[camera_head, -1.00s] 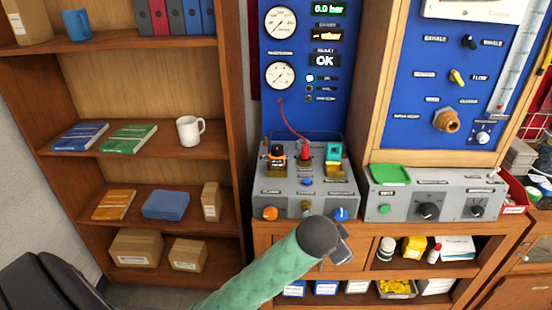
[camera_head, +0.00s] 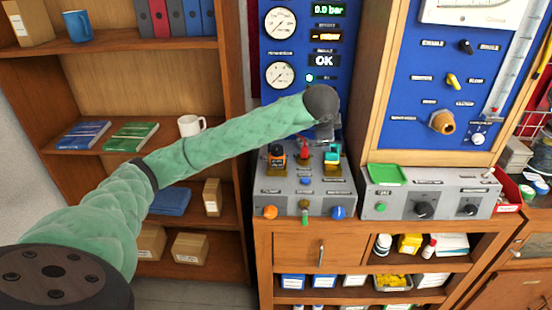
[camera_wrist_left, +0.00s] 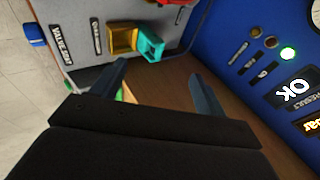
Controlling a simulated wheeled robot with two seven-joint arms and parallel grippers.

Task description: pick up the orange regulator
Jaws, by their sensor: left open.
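The orange regulator (camera_head: 277,155), with a black upper part, stands at the left of the grey testbench top (camera_head: 290,187) in the head view. A red regulator (camera_head: 303,152) is in the middle, and a teal one (camera_head: 332,155) is at the right. My left gripper (camera_head: 325,134) is above and behind the teal one, apart from the orange regulator. In the left wrist view my left gripper (camera_wrist_left: 158,73) is open and empty, with the teal regulator (camera_wrist_left: 150,45) just beyond its fingers. The orange regulator is not visible there. My right gripper is not in view.
The blue gauge panel (camera_head: 268,40) rises right behind the bench and is close to the gripper. An orange knob (camera_head: 270,212) and a blue knob (camera_head: 338,212) stick out of the bench front.

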